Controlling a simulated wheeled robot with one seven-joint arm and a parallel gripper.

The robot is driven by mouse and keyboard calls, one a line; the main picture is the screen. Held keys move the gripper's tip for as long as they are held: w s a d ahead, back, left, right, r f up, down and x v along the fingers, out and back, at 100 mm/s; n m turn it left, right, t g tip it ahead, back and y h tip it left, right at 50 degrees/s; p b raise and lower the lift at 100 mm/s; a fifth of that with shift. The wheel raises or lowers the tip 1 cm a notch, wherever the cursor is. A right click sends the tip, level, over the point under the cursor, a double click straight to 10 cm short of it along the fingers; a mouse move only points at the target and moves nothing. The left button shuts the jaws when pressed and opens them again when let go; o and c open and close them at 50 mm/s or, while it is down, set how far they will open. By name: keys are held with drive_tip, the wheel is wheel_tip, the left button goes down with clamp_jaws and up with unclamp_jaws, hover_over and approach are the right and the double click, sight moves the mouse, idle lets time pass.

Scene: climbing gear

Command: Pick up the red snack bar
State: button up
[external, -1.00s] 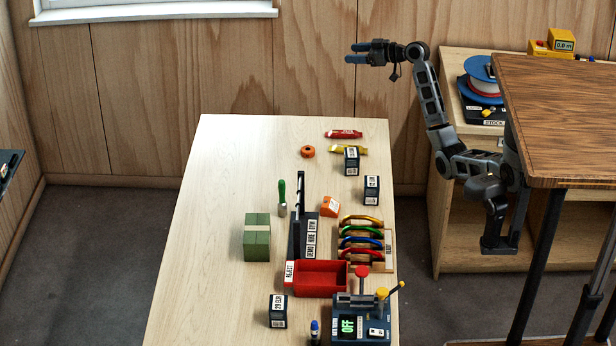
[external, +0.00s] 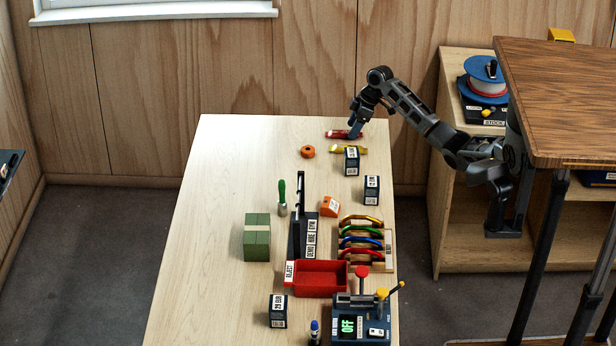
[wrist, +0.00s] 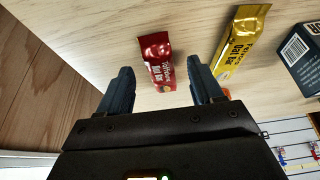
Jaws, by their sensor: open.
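The red snack bar (wrist: 157,60) lies flat on the table's far end. In the wrist view it sits between and just beyond the two spread fingers of my gripper (wrist: 162,88). In the external view the red bar (external: 338,134) is partly covered by my gripper (external: 354,128), which points down over its right part. My gripper is open with nothing held. I cannot tell whether the fingertips touch the table.
A yellow oat bar (wrist: 240,42) lies close beside the red one, near the right finger. A dark labelled box (external: 351,161) stands just beyond it. The table's far left area is clear.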

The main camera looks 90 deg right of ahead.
drive_tip(key=shift+w+f, duration=0.25)
drive_tip(key=shift+f, duration=0.45)
drive_tip(key=shift+c, duration=0.3)
drive_tip(key=c, duration=1.1)
